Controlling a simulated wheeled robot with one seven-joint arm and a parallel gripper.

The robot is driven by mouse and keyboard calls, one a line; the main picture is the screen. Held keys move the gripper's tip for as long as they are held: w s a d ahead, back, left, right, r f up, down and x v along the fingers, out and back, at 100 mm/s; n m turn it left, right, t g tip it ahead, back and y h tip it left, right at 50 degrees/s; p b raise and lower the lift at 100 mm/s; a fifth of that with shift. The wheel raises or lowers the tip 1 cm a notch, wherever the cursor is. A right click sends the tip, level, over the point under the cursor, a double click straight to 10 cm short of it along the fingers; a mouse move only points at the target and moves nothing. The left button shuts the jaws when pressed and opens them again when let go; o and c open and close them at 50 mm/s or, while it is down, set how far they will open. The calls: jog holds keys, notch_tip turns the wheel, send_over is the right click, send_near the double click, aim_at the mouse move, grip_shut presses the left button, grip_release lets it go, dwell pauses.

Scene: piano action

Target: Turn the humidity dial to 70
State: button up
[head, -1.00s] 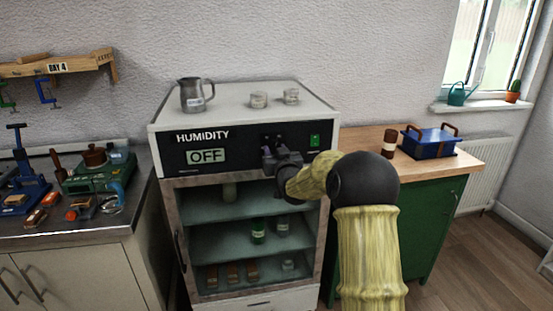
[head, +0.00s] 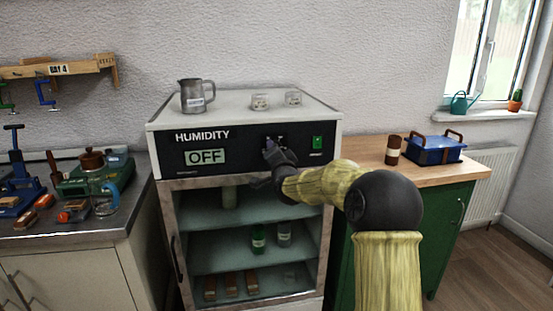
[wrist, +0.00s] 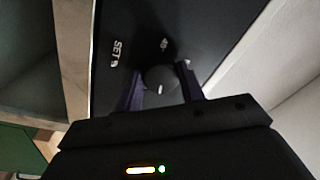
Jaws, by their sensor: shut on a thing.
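The humidity dial (wrist: 160,82) is a dark round knob with a pale pointer mark, on the black front panel of the cabinet. My gripper (wrist: 161,88) is shut on the dial in the wrist view, one purple finger on each side of it. In the head view my gripper (head: 270,148) is at the panel and mostly hides the dial. The display (head: 206,157) under the word HUMIDITY reads OFF. The word SET (wrist: 118,48) shows beside the dial in the wrist view. The other markings around the dial are too small to read.
A green switch (head: 317,142) is right of my gripper on the panel. A metal jug (head: 192,95) and two small glass jars stand on the cabinet top (head: 235,103). The glass door (head: 250,240) below is shut, with jars and blocks inside.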

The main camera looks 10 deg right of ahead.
jog(key=shift+m+h+b, duration=0.3)
jog(key=shift+m+b, duration=1.45)
jog(key=shift+m, duration=1.55)
jog(key=o, duration=1)
jog(key=shift+c, duration=0.2)
jog(key=shift+r, duration=0.1)
jog(key=shift+s, duration=0.15)
jog(key=s+a, duration=0.1)
jog(key=s, duration=1.6)
jog(key=shift+a+f+b, duration=0.15)
jog(key=shift+f+b, duration=0.3)
